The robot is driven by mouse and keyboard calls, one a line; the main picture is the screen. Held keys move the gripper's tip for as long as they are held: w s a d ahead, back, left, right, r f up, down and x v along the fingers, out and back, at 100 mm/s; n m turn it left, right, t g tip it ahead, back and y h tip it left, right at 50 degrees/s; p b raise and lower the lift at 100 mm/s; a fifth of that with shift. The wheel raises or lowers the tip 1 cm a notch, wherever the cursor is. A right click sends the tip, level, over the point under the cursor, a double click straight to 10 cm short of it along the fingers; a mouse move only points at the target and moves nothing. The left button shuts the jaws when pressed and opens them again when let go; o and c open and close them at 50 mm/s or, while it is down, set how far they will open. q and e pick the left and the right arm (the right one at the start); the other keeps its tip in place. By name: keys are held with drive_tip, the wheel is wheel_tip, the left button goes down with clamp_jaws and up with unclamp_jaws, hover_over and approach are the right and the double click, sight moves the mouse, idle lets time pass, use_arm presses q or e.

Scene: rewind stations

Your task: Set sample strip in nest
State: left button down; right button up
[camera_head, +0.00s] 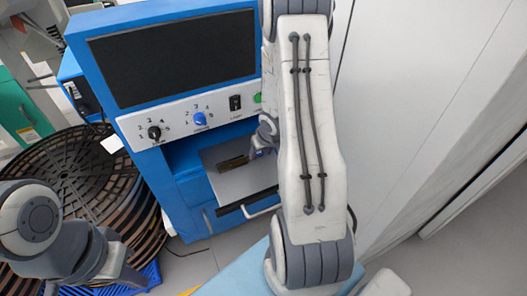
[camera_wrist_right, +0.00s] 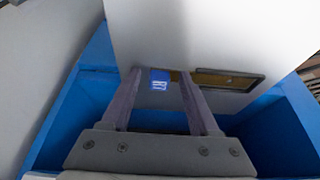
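The nest (camera_wrist_right: 228,80) is a dark-rimmed rectangular recess with a brown-gold inside, set in the grey plate (camera_wrist_right: 215,35) in the right wrist view. In the head view the nest (camera_head: 234,162) shows on the pulled-out plate. My right gripper (camera_wrist_right: 160,76) is over the plate, fingers apart. A small blue patch with white print (camera_wrist_right: 159,85) shows between its fingertips, with a sliver of brown beside it. I cannot tell whether this is part of the sample strip. My left gripper (camera_head: 112,272) is low at the left; its fingertips are not clear.
The blue machine (camera_head: 192,165) has a dark screen (camera_head: 175,60) and knobs above the plate. Large dark reels (camera_head: 85,170) stack on a blue pallet (camera_head: 150,275) at the left. A white wall panel (camera_head: 400,110) stands close on the right.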

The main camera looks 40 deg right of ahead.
drive_tip(key=shift+r+p, duration=0.45)
drive_tip(key=shift+r, duration=0.05)
drive_tip(key=p+v, duration=0.7)
drive_tip(key=v, duration=0.4)
drive_tip(key=a+r+n, duration=0.2)
drive_tip(key=a+r, duration=0.2)
drive_tip(key=a, duration=0.4)
drive_tip(key=a+r+n, duration=0.2)
drive_tip(key=a+r, duration=0.3)
drive_tip(key=a, duration=0.3)
drive_tip(key=s+a+r+n+g+y, duration=0.1)
drive_tip(key=s+a+r+n+g, duration=0.1)
drive_tip(key=s+a, duration=0.6)
drive_tip(key=s+a+r+n+g+y, duration=0.1)
drive_tip(key=s+a+r+n, duration=0.3)
drive_tip(key=s+a, duration=0.4)
drive_tip(key=shift+s+g, duration=0.6)
drive_tip(key=shift+s, duration=0.1)
drive_tip(key=shift+a+r, duration=0.1)
drive_tip(key=shift+r, duration=0.05)
